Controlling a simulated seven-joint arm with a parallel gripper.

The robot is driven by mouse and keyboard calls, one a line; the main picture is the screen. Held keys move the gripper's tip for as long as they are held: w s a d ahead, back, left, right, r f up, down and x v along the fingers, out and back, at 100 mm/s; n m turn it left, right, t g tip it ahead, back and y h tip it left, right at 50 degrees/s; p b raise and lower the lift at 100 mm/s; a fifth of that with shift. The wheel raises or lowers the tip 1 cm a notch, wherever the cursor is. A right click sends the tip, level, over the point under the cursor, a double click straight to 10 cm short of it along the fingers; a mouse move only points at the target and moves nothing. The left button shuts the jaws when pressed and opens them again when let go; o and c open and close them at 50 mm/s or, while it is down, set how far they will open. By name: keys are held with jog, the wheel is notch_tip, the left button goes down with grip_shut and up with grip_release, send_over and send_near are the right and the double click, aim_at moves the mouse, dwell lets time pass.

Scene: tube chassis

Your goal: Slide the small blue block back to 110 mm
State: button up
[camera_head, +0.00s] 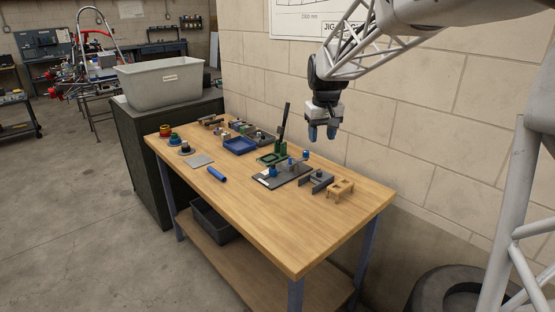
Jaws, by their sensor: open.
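A small blue block (272,171) shows near the left end of a dark flat fixture plate (287,178) on the wooden workbench. Another small blue piece (305,155) shows at the fixture's far side. At this size I cannot read any millimetre marks or tell which blue piece rides on a slide. My gripper (322,133), with blue fingertips pointing down, hangs in the air above the bench's back edge. It is open and empty, well clear of the fixture and both blue pieces.
A blue cylinder (217,174) lies in front of the fixture. A green stand (273,155) with a tall dark upright, a blue tray (239,145), a grey bracket (317,181) and a wooden piece (341,189) stand nearby. The bench's front right (290,235) is clear. A block wall rises behind.

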jog(key=w+a+f+n, duration=0.1)
jog(key=w+a+f, duration=0.3)
jog(key=w, duration=0.4)
jog(key=w+a+f+n, duration=0.1)
jog(key=w+a+f, duration=0.2)
jog(key=w, duration=0.5)
jog(key=n+g, duration=0.1)
send_over(273, 163)
jog(key=f, duration=0.7)
jog(key=s+f, duration=0.1)
jog(key=f, duration=0.3)
jog(key=shift+d+f, duration=0.2)
jog(key=shift+d, duration=0.1)
jog(key=shift+w+a+f, duration=0.3)
jog(key=shift+w+f, duration=0.1)
jog(key=shift+f, duration=0.15)
jog(key=shift+f, duration=3.75)
grip_shut()
